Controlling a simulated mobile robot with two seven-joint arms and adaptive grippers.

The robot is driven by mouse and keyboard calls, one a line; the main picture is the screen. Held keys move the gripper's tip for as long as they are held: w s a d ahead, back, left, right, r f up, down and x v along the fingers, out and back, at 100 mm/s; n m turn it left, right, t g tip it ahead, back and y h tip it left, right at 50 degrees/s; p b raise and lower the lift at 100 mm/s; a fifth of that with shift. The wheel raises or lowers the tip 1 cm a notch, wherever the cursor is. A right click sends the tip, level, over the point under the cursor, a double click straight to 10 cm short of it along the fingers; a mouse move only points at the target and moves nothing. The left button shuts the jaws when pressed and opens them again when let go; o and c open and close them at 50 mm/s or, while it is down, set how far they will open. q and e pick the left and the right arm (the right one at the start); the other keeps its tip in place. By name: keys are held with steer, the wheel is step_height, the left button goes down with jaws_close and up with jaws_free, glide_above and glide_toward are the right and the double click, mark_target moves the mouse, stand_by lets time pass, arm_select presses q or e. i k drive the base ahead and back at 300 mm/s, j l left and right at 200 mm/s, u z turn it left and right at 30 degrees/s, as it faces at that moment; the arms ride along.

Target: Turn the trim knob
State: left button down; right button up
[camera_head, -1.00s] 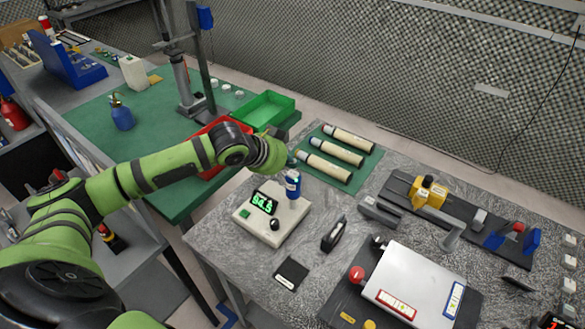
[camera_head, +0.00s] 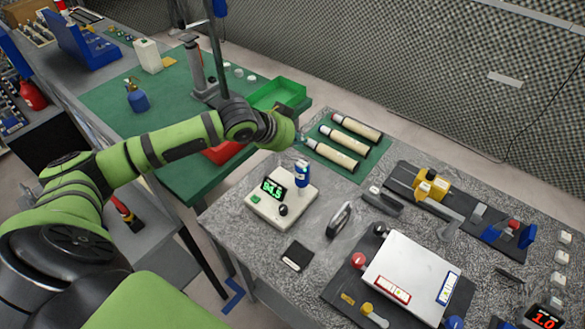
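A white box (camera_head: 265,212) with a green-lit display (camera_head: 273,188) reading about 94.5 stands on the grey speckled table. A small black knob (camera_head: 283,210) is on its top, below the display, and a green button (camera_head: 255,198) is to its left. A blue can-like object (camera_head: 302,174) stands on the box's back right corner. No label shows which knob is the trim knob. My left gripper (camera_head: 301,139) is above and behind the box, apart from the knob; its fingers are mostly hidden behind my wrist and too small to read. My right gripper is not in view.
A silver plate (camera_head: 408,277) with a red knob (camera_head: 358,259) is at front right. A black upright piece (camera_head: 339,220) and a dark pad (camera_head: 292,260) lie near the box. Cream cylinders (camera_head: 345,142) lie on a green mat behind. A yellow-blocked rail (camera_head: 430,187) is at right.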

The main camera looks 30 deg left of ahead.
mark_target(283, 210)
steer(key=u, duration=1)
